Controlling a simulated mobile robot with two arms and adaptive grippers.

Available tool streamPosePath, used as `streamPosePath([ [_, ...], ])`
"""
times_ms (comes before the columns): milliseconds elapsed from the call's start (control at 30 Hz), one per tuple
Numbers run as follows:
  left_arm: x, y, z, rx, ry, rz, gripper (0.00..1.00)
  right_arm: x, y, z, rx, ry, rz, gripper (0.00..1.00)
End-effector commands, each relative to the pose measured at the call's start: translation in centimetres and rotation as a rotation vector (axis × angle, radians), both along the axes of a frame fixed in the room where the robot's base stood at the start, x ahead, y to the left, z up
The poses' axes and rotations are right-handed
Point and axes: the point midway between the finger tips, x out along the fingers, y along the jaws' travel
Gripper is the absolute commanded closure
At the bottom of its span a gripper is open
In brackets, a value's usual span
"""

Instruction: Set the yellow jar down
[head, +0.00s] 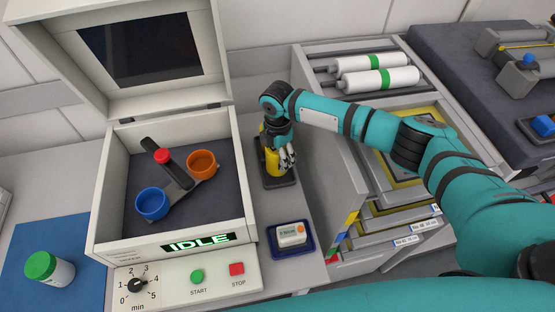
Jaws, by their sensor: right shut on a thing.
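The yellow jar (270,161) is upright at the back of the counter, right of the open machine. My right gripper (285,157) comes down over it from above and is shut on it, its fingers hiding part of the jar. The jar is at a dark square pad (283,181); I cannot tell whether its base touches the pad. My left gripper is not in view.
The open machine (103,207) with an "IDLE" display holds a blue cup (152,203) and an orange cup (201,164). A white device (291,234) sits in a blue tray (273,243). Open drawers (376,222) lie right.

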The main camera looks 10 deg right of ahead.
Motion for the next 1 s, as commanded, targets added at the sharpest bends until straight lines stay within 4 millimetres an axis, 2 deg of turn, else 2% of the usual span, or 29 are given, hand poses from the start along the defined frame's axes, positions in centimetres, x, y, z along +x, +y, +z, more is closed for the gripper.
streamPosePath([
  [200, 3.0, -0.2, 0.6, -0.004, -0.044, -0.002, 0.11, 0.0, 0.0, -2.7, 0.0, 0.001, -0.001, 0.93],
  [333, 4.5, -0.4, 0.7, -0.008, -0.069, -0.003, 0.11, 0.0, 0.0, -3.1, -0.001, 0.0, 0.0, 0.93],
  [467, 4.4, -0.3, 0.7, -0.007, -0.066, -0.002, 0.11, 0.0, 0.0, -3.0, -0.001, 0.0, 0.0, 0.93],
  [600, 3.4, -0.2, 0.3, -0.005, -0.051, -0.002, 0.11, 0.0, 0.0, -3.4, 0.0, 0.0, 0.0, 0.93],
  [633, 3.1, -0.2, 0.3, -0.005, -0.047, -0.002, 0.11, -0.1, -0.1, -3.5, -0.002, 0.001, -0.001, 0.34],
  [833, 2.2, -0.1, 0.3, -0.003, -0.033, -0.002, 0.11, -0.1, -0.1, -3.4, -0.002, 0.001, 0.0, 0.08],
  [1000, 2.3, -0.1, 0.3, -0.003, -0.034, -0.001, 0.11, -0.1, -0.1, -3.4, -0.002, 0.001, -0.001, 0.08],
])
